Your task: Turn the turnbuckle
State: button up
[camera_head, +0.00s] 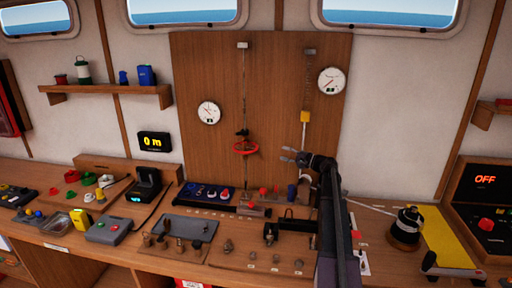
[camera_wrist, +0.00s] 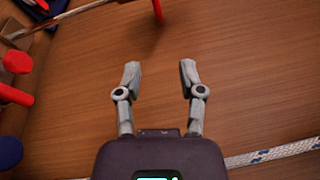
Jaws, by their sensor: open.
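What looks like the turnbuckle is a red ring (camera_head: 246,148) on a vertical line fixed to the wooden wall board. A dark fitting sits just above the ring. My gripper (camera_head: 287,154) is to the right of the ring, apart from it, with its fingers pointing left. In the wrist view my gripper (camera_wrist: 159,73) is open and empty, with wood beyond the fingertips. A red curved piece (camera_wrist: 158,10), probably part of the ring, shows at the top edge, beyond the fingertips. Most of it is out of that view.
A yellow block (camera_head: 305,117) hangs from a chain to the right of the ring. Two round gauges, left (camera_head: 209,113) and right (camera_head: 331,81), are on the board. Red-topped parts (camera_head: 263,193) crowd the bench below. A patterned rope (camera_wrist: 270,155) crosses the wrist view's lower right.

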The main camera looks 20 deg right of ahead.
aim_at(256, 145)
jog(key=shift+w, duration=0.1)
jog(key=p+x, duration=0.1)
jog(key=x, duration=1.2)
jog(key=shift+w+a, duration=0.25)
jog(key=shift+c, duration=0.2)
grip_shut()
